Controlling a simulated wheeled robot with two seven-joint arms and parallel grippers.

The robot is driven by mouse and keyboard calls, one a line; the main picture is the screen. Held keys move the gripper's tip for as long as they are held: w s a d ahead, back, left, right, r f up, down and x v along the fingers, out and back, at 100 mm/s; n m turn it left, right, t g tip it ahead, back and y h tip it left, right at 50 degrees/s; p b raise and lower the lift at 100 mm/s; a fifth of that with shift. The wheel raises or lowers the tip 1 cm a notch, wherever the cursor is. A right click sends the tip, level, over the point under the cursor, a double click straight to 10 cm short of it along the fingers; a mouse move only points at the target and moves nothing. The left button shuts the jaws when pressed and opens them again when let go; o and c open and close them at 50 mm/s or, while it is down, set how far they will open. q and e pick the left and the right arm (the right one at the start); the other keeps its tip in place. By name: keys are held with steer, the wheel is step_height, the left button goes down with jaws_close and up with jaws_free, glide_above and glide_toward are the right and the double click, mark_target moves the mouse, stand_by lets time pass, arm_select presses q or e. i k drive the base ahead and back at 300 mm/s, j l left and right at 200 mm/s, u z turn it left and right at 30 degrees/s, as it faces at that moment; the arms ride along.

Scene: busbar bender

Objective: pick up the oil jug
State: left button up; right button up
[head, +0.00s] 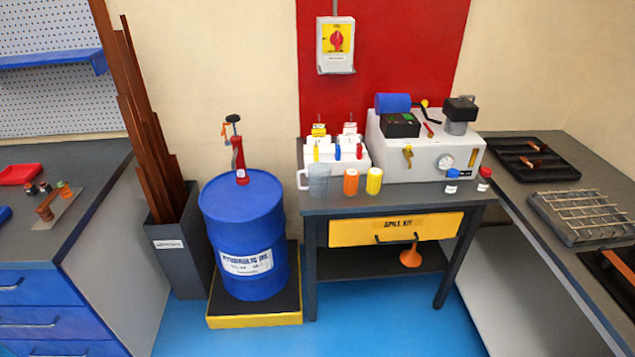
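A grey, translucent jug (319,182) with a pale handle on its left side stands upright near the left front of a dark table (420,200). It looks like the oil jug. An orange cup-like container (351,182) and a yellow one (374,181) stand just to its right. A white rack (338,155) with coloured items is close behind it. Neither of my grippers is in view, and nothing is holding the jug.
A blue drum (243,235) with a red hand pump (239,160) stands left of the table on a yellow-edged pallet (255,318). A white hydraulic unit (425,148) fills the table's back right. A yellow drawer (394,229) is under the tabletop. Blue floor lies clear in front.

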mark_target(313, 181)
steer(key=i+j+z, duration=0.35)
steer(key=i, duration=0.2)
steer(key=i+j+z, duration=0.4)
steer(key=i, duration=0.15)
steer(key=l, duration=0.1)
